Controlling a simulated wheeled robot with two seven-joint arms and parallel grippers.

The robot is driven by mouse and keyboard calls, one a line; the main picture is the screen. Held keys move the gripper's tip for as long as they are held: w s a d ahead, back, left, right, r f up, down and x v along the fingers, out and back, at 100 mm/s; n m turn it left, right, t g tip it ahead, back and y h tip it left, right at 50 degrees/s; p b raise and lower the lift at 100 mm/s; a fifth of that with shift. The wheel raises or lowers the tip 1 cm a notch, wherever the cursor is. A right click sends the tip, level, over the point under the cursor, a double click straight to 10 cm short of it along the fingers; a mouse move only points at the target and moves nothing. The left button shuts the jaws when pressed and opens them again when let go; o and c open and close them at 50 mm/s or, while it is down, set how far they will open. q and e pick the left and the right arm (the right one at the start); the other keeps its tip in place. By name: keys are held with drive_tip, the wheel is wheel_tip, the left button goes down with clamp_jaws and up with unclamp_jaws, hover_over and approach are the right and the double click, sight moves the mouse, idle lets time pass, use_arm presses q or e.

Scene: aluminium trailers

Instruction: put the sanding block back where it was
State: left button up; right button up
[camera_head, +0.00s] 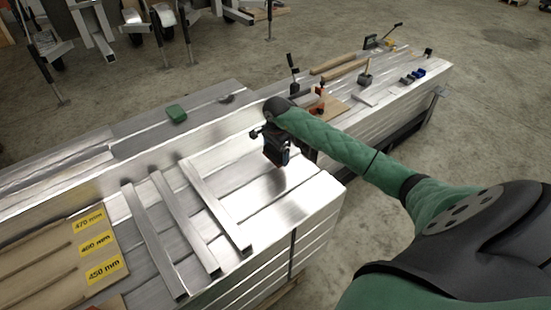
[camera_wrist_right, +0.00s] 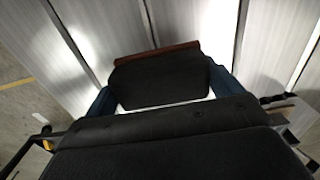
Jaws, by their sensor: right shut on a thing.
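The sanding block (camera_wrist_right: 160,78) is a dark block with a reddish-brown strip along its far edge. In the right wrist view it sits between the two blue fingers of my right gripper (camera_wrist_right: 161,92). In the head view my right gripper (camera_head: 277,156) points down over the near right end of the aluminium stack, shut on the block. My left gripper is not in view.
Loose aluminium bars (camera_head: 153,240) lie left of my right gripper. A wooden board with yellow length labels (camera_head: 103,268) is at the lower left. Clamps and a mallet (camera_head: 365,77) are on the far right part. Bare metal surrounds the gripper.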

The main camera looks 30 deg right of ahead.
sight(275, 159)
drive_tip(key=shift+w+a+f+p, duration=0.1)
drive_tip(key=shift+f+p, duration=0.5)
drive_tip(key=shift+f, duration=1.45)
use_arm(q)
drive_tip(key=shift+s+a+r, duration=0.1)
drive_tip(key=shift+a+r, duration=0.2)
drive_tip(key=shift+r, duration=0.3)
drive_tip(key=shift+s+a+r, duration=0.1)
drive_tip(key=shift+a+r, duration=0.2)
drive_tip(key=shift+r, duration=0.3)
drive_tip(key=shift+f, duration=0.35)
use_arm(e)
drive_tip(key=shift+f, duration=0.15)
drive_tip(key=o, duration=0.7)
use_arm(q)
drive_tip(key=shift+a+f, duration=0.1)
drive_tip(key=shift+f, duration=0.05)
use_arm(e)
drive_tip(key=shift+o, duration=0.2)
